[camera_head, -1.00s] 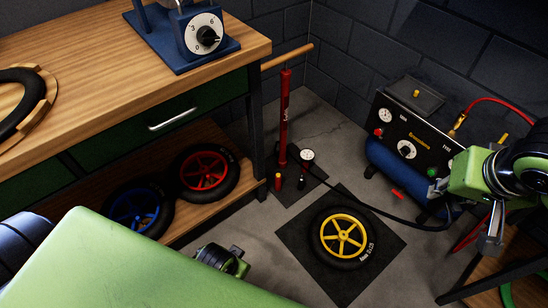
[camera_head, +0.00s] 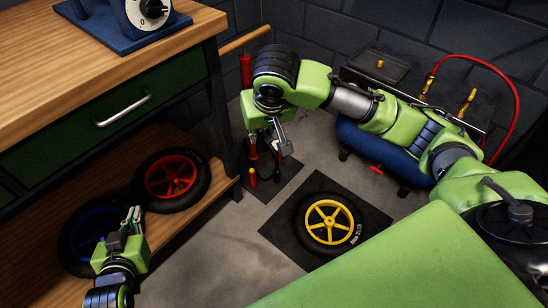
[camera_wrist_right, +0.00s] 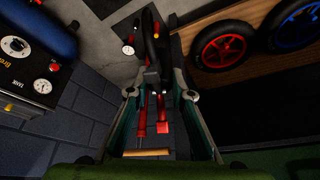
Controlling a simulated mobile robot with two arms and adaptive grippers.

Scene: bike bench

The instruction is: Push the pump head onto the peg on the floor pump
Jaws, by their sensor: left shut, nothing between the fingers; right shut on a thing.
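The red floor pump (camera_head: 246,72) stands upright on a dark mat beside the bench, its lower part partly behind my right gripper. A short red peg-like piece with a yellow top (camera_head: 252,176) shows at its foot. My right gripper (camera_head: 268,145) reaches over the pump's base, fingers pointing down. In the right wrist view, its fingers (camera_wrist_right: 155,86) are shut on a dark piece (camera_wrist_right: 152,74), apparently the pump head. The gauge (camera_wrist_right: 128,50) lies just beyond. Whether the head touches the peg cannot be told. My left gripper (camera_head: 131,220) is shut and empty in front of the lower shelf.
A yellow-rimmed wheel (camera_head: 329,221) lies on a mat right of the pump. A red wheel (camera_head: 171,176) and a blue wheel (camera_head: 86,232) lie on the bench's lower shelf (camera_head: 200,204). The blue compressor tank (camera_head: 365,152) is partly behind my right arm. The bench leg (camera_head: 219,110) is close left.

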